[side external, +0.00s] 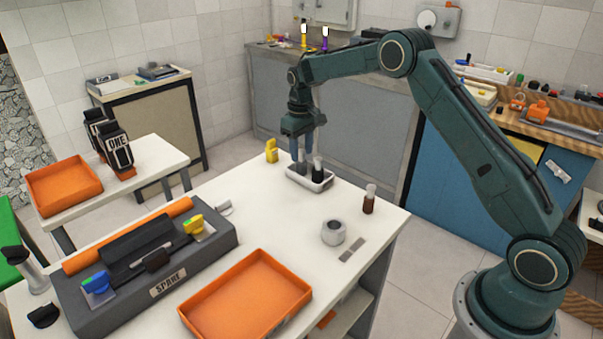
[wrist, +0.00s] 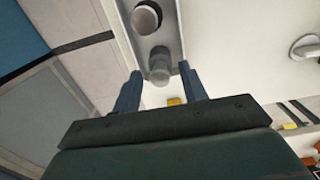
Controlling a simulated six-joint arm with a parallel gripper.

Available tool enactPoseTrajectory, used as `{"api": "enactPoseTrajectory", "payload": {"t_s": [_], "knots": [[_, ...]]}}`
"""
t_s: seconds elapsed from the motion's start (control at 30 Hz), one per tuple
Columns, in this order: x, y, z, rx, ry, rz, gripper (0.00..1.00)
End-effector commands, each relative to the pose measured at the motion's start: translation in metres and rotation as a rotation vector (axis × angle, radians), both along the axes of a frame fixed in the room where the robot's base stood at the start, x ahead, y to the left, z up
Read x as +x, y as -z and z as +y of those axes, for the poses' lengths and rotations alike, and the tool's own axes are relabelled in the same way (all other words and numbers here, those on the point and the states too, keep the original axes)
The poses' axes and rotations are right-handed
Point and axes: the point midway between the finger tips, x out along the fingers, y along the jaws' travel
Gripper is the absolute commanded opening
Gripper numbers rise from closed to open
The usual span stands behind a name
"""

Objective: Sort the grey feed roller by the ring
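A small white tray (side external: 326,184) stands near the back of the white table; it also shows in the wrist view (wrist: 178,30). A grey roller (wrist: 159,68) stands upright in it, with a darker, pale-topped roller (wrist: 146,18) beside it. In the side view the dark one (side external: 318,170) shows clearly; the grey one is mostly hidden by my fingers. My gripper (side external: 302,160) points down over the tray, open. In the wrist view its blue fingers (wrist: 160,82) are on either side of the grey roller with gaps. I cannot make out a ring on the roller.
An empty orange tray (side external: 235,325) lies at the table's front; another (side external: 62,187) is on the left side table. A grey SPARE unit (side external: 185,280) fills the table's left. A white roll (side external: 334,233), brown bottle (side external: 369,203) and yellow object (side external: 271,152) stand near the white tray.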

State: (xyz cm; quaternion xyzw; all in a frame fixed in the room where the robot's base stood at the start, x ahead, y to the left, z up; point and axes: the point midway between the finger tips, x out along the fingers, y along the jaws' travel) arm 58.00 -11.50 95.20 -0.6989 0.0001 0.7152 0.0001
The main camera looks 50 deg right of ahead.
Motion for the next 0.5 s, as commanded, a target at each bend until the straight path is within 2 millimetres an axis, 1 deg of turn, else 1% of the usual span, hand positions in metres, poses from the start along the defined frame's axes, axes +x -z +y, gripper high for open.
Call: {"api": "enactPoseTrajectory", "payload": {"t_s": [0.33, 0.5], "knots": [[0.000, -0.002, 0.000, 0.000, 0.000, 0.000, 0.42], [0.001, -0.011, 0.000, 0.000, 0.000, -0.001, 0.42]]}}
